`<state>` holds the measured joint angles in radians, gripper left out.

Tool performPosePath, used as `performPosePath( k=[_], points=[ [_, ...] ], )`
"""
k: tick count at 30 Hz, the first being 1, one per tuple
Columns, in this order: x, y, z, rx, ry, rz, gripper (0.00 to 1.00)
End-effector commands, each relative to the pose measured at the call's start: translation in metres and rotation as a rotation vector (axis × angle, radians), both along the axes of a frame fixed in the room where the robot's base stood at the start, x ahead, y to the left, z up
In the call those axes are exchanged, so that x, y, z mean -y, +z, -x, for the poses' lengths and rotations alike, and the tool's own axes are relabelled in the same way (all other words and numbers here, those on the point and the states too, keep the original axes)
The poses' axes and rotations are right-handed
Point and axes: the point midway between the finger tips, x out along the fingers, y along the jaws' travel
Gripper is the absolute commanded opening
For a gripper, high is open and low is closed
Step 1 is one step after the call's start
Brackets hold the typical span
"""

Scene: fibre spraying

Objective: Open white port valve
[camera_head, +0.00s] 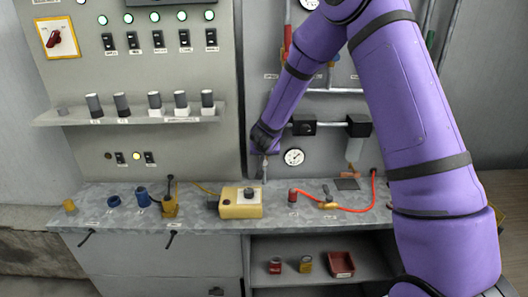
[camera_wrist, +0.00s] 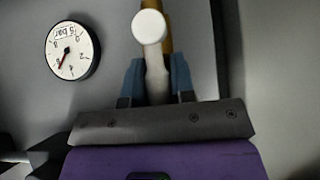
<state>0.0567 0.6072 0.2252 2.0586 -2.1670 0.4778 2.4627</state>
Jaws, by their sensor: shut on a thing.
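The white port valve handle (camera_wrist: 150,27) shows in the wrist view as a pale lever with a round white end. Its shaft runs down between the two blue-grey fingers of my gripper (camera_wrist: 156,82), which are shut on it. A yellowish pipe or body shows partly behind the handle. In the head view my gripper (camera_head: 265,154) is against the grey back panel, just above the bench. Only a small pale piece shows below it there; the rest of the valve is hidden.
A round gauge (camera_head: 294,157) sits right of my gripper; it also shows in the wrist view (camera_wrist: 72,50). A yellow box (camera_head: 240,209), a red hose (camera_head: 350,209) and a black valve block (camera_head: 304,125) are nearby. A shelf (camera_head: 130,116) juts out at left.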

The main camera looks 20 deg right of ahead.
Motion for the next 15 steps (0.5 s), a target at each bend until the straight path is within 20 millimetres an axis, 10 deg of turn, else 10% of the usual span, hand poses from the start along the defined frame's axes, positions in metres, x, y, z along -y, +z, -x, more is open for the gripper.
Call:
performPosePath(
  k=[1, 2, 4, 15],
  points=[
    [0.0004, 0.0005, -0.0002, 0.001, -0.003, -0.003, 0.00],
    [0.0004, 0.0005, -0.0002, 0.001, -0.004, -0.002, 0.31],
    [0.0005, 0.0003, -0.0002, 0.001, -0.004, -0.002, 0.47],
    [-0.0001, 0.0029, 0.0024, 0.000, -0.003, -0.001, 0.49]
  ],
)
